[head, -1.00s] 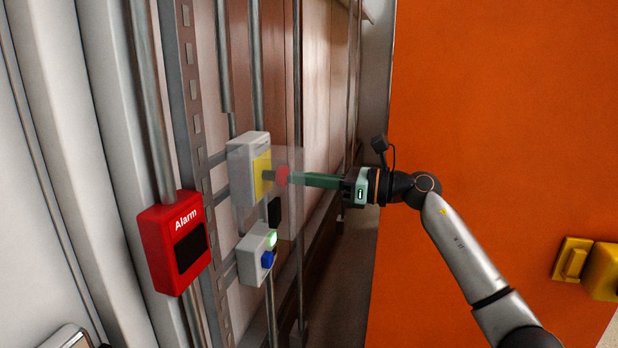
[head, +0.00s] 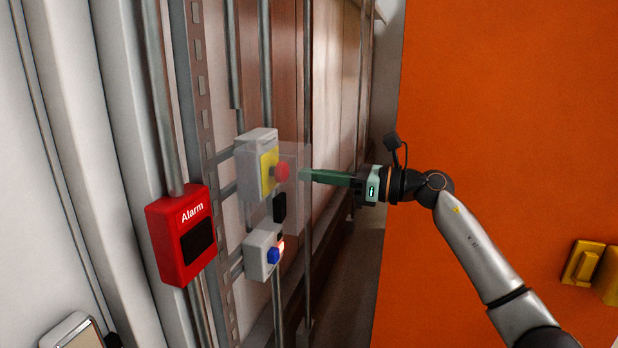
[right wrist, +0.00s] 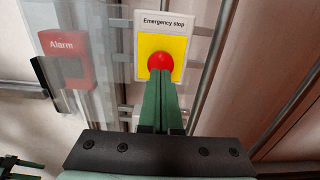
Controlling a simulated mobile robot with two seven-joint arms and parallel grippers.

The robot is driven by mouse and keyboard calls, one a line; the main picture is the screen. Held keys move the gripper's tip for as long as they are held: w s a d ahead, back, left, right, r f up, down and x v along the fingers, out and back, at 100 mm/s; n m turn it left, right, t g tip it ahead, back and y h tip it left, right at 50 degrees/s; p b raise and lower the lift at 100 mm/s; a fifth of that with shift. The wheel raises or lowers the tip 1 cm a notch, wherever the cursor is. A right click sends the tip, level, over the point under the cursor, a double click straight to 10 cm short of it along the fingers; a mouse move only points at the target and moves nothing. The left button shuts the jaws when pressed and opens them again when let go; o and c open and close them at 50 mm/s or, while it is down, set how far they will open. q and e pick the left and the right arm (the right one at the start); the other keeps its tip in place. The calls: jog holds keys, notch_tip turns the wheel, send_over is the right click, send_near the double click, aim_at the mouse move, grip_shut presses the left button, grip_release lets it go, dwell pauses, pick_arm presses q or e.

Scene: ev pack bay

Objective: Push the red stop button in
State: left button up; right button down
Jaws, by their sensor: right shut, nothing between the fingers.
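The red stop button (head: 282,172) sits on the yellow face of a grey box (head: 258,140) on the wall rails. In the right wrist view the red button (right wrist: 160,61) is on a yellow square under an "Emergency stop" label. A clear panel (head: 297,215) stands out beside the box, on the near side. My right gripper (head: 303,175) is shut and empty, pointing at the button. In the head view a small gap shows between its fingertips and the button. What seem to be my left gripper's green fingers (right wrist: 18,163) show at the lower left of the wrist view, too little to read.
A red Alarm box (head: 183,235) is at the left. Below the stop box is a small grey box (head: 258,240) with a blue button (head: 273,255) and a lamp glowing red-orange (head: 281,246). Pipes and rails run along the wall. An orange panel (head: 500,100) fills the right side.

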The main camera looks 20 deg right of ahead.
pick_arm(q)
jog(key=shift+w+d+f+h+b, duration=0.15)
jog(key=shift+w+d+f+b, duration=0.1)
jog(key=shift+d+b, duration=0.3)
jog(key=shift+w+d+f+h+b, duration=0.1)
jog(key=shift+d+f+h+b, duration=0.1)
jog(key=shift+d+b, duration=0.25)
pick_arm(e)
jog(key=v, duration=1.1)
